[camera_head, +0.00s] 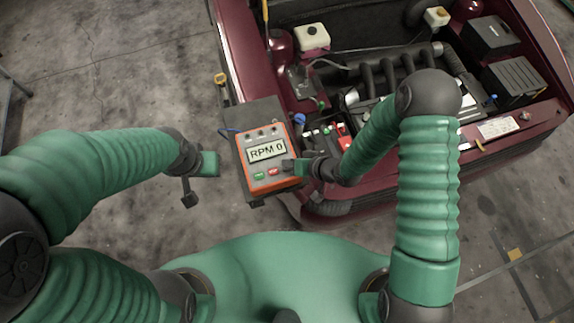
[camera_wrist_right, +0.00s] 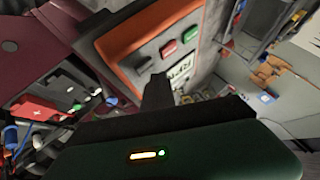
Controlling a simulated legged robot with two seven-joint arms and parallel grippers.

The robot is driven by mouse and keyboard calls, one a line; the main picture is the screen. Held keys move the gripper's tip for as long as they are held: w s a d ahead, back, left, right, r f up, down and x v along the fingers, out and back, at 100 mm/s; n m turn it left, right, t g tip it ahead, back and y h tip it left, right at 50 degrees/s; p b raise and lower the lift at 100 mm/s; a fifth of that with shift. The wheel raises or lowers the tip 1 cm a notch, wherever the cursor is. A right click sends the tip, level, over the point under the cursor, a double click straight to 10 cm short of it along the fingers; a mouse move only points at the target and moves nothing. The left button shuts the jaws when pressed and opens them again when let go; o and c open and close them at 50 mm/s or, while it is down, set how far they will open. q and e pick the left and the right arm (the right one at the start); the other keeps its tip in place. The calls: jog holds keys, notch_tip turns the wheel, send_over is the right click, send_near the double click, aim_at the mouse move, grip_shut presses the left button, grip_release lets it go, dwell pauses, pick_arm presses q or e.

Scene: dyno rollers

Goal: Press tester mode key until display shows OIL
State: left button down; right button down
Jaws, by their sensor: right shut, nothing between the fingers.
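The tester (camera_head: 241,163) is an orange-edged grey box beside the car's front. Its display (camera_head: 267,151) reads "RPM 0". Below the display are a green key (camera_head: 259,176) and a red key (camera_head: 273,171); their labels are too small to read. My right gripper (camera_head: 287,166) is shut and empty at the tester's right edge, close to the red key. In the right wrist view its dark fingertip (camera_wrist_right: 158,90) is near the red key (camera_wrist_right: 168,49); contact cannot be told. My left gripper (camera_head: 192,188) hangs left of the tester, apart from it; its finger opening is unclear.
The dark red car (camera_head: 237,45) has its engine bay open at the right. A battery with a red cover (camera_head: 345,143) and a blue cap (camera_head: 299,119) lie close to my right gripper. Bare concrete floor (camera_head: 120,75) is clear at the left.

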jog(key=shift+d, duration=0.1)
jog(key=shift+f, duration=0.35)
jog(key=shift+s+f+b, duration=0.1)
jog(key=shift+f+b, duration=0.3)
jog(key=shift+b, duration=0.2)
dwell(0.4)
jog(key=shift+r, duration=0.15)
jog(key=shift+r+p, duration=0.7)
notch_tip(320, 180, up, 5)
jog(key=p, duration=0.4)
jog(key=shift+r, duration=0.1)
